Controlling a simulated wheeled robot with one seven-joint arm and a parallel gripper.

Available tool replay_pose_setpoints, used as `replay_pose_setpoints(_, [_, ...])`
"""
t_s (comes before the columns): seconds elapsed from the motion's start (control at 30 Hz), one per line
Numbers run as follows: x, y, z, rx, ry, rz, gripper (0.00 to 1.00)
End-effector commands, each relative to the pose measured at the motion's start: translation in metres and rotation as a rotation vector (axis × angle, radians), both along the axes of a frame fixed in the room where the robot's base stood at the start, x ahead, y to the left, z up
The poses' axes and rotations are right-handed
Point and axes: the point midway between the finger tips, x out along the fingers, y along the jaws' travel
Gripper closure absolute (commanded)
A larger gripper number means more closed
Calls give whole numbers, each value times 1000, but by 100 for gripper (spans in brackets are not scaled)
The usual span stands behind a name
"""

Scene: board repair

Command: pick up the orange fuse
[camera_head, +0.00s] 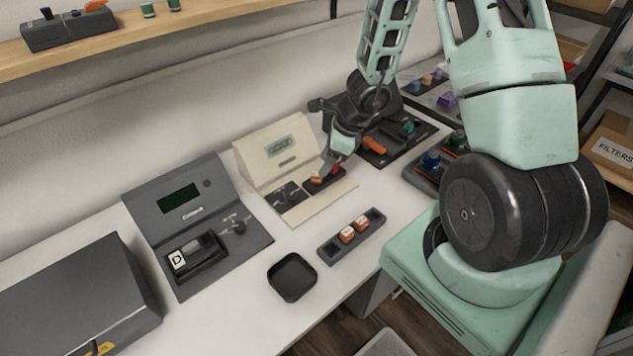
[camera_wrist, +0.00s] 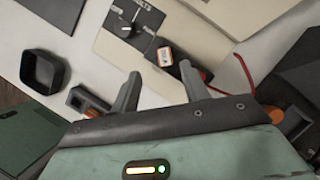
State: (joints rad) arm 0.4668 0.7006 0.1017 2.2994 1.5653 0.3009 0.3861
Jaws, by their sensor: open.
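An orange fuse (camera_head: 317,181) sits in the dark socket at the front of the beige tester. In the wrist view this fuse (camera_wrist: 165,56) shows a white label face and lies just beyond the gap between my fingertips. My gripper (camera_head: 331,163) is above the right part of that socket, close to the fuse. In the wrist view my gripper (camera_wrist: 160,72) has its two fingers spread with nothing between them. Two more orange fuses with white tops (camera_head: 347,234) stand in a dark rack (camera_head: 331,251) nearer the table's front edge.
The beige tester (camera_head: 259,150) stands right of a dark grey tester (camera_head: 165,207). A small black tray (camera_head: 292,276) is left of the rack. A black board (camera_head: 378,161) with an orange part lies behind my gripper. Bare white table shows around the rack.

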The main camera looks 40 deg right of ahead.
Motion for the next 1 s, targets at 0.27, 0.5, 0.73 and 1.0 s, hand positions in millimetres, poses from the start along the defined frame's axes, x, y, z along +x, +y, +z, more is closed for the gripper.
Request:
replay_pose_setpoints(0.27, [12, 4, -29, 2, 2, 1, 55])
replay_pose_setpoints(0.5, [19, 10, -50, 0, 0, 2, 55])
replay_pose_setpoints(0.73, [19, 10, -49, 0, 0, 1, 57])
replay_pose_setpoints(1.0, [19, 10, -49, 0, 0, 1, 100])
